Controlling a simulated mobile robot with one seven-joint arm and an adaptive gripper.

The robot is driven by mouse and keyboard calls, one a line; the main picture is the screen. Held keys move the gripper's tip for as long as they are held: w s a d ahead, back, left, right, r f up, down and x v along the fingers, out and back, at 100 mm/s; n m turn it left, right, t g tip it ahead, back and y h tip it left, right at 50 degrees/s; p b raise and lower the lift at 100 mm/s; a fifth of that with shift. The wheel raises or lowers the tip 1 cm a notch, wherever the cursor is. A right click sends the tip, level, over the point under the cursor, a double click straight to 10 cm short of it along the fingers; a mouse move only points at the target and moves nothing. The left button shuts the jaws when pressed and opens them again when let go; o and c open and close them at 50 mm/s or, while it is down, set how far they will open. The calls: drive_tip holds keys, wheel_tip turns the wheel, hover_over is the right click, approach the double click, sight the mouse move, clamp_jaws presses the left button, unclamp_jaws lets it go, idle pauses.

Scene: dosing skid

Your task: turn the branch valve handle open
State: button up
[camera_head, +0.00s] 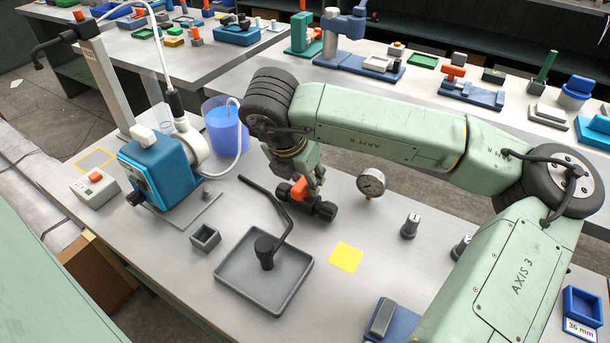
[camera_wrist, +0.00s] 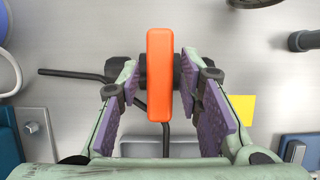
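The branch valve handle is an orange bar (camera_head: 299,189) on a dark valve body (camera_head: 325,210) above the bench. In the wrist view the handle (camera_wrist: 160,75) runs up and down the picture, across the dark pipe line behind it. My gripper (camera_head: 306,181) reaches down over the handle from above. In the wrist view my gripper (camera_wrist: 161,80) is open, with one purple-padded finger on each side of the handle. Gaps show between handle and pads, so it is straddled, not clamped. In the head view the fingers partly hide the valve.
A bent black pipe (camera_head: 286,222) runs from the valve over a grey tray (camera_head: 231,270). A pressure gauge (camera_head: 371,183) stands right of the valve. A blue pump (camera_head: 160,170) and a beaker of blue liquid (camera_head: 226,130) stand left. A yellow square (camera_head: 346,257) marks clear bench.

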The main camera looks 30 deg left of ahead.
clamp_jaws()
